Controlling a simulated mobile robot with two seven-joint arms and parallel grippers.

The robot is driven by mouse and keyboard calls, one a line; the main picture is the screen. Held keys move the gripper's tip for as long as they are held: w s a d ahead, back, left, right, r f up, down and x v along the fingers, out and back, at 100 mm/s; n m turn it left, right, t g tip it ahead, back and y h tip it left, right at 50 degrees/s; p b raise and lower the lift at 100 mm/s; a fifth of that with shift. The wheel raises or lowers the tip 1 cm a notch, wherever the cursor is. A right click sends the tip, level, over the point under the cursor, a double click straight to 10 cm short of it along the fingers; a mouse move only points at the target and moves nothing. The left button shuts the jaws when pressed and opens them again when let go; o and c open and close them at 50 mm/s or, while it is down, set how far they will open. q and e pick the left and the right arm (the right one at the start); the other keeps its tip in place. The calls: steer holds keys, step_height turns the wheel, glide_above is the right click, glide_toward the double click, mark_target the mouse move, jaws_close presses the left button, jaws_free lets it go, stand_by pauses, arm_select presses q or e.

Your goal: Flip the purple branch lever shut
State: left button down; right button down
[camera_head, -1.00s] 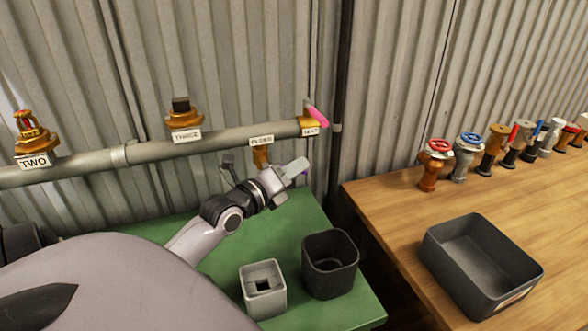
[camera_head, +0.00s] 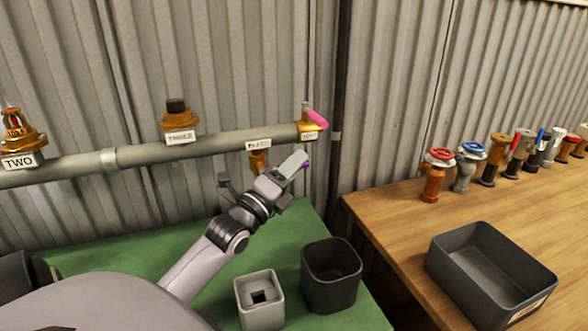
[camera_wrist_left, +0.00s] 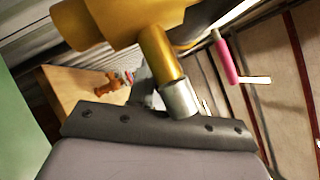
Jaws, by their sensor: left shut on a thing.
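The purple branch lever (camera_head: 307,164) shows only as a small purple bit at the fingertips of my left gripper (camera_head: 294,166); the rest is hidden. The gripper is shut on it, just below and right of the brass branch (camera_head: 258,160) under the grey pipe. In the left wrist view, the brass branch (camera_wrist_left: 160,55) runs down to a steel collar (camera_wrist_left: 180,99) behind the dark gripper body. The lever itself cannot be made out there. My right gripper is not in view.
A pink lever (camera_head: 317,119) sits on the pipe's right end, above my gripper. Below are a dark bin (camera_head: 316,287) and a pale square holder (camera_head: 255,305) on the green bench (camera_head: 210,243). A wooden table (camera_head: 395,215) at right holds several valves and a grey tray (camera_head: 445,277).

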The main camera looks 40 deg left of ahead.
arm_select(q)
steer(key=shift+r, duration=0.1)
steer(key=c, duration=1.1)
jaws_free()
steer(key=b+v, duration=0.1)
steer(key=v, duration=0.6)
steer(key=shift+s, duration=0.15)
